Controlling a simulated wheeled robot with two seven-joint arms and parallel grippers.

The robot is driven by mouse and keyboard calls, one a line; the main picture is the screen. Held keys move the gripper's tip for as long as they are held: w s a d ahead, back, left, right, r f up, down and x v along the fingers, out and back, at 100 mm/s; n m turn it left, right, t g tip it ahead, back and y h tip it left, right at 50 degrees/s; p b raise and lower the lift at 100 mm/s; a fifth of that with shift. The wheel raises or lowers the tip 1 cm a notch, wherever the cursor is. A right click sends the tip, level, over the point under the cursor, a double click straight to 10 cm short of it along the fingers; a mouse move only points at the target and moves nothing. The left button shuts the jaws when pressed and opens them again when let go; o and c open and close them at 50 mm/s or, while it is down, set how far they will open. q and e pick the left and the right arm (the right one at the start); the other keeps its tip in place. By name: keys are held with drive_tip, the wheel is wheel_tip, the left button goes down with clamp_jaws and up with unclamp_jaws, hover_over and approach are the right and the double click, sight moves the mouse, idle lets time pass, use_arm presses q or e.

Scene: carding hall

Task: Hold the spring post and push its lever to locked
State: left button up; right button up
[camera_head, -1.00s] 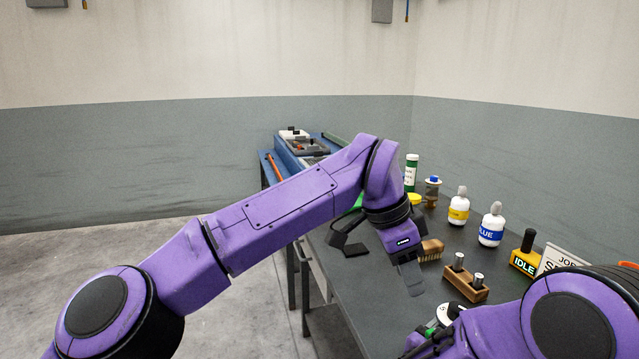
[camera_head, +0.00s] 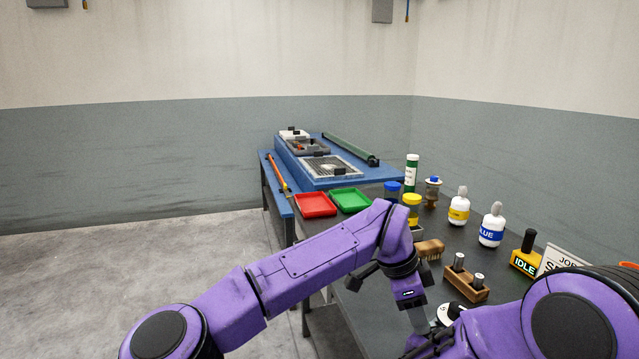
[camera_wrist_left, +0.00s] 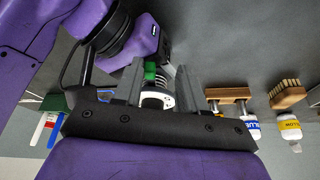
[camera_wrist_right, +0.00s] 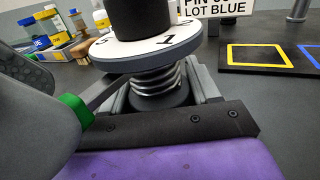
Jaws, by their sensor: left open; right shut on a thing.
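The spring post has a white numbered dial (camera_head: 450,312) and a black top. In the right wrist view its coil spring (camera_wrist_right: 157,80) stands between the fingers of my right gripper (camera_wrist_right: 160,92), which is shut on it. The lever's green tip (camera_wrist_right: 75,110) sticks out to the left there. My left gripper (camera_head: 418,314) is open beside the post in the head view. In the left wrist view its fingers (camera_wrist_left: 160,82) stand either side of the green tip (camera_wrist_left: 150,70) and the dial. I cannot tell whether they touch the lever.
A wooden block with two metal pins (camera_head: 467,287) and a brush (camera_head: 430,249) lie close by. Blue-labelled (camera_head: 491,228) and yellow-labelled (camera_head: 458,208) bottles and an IDLE block (camera_head: 525,257) stand behind. Red (camera_head: 316,205) and green (camera_head: 350,200) trays are farther left.

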use_arm(q)
drive_tip(key=w+v, duration=0.1)
drive_tip(key=v, duration=1.1)
drive_tip(key=w+a+n+t+y, duration=0.2)
drive_tip(key=w+a+t+y, duration=0.55)
drive_tip(key=w+a, duration=0.3)
drive_tip(key=w+a+r+t+y, duration=0.4)
drive_tip(key=r+t+y, duration=0.2)
drive_tip(key=r, duration=0.2)
drive_tip(key=shift+w+r+t, duration=0.1)
drive_tip(key=shift+w+t, duration=0.05)
drive_tip(key=shift+t, duration=0.1)
drive_tip(key=shift+c, duration=0.2)
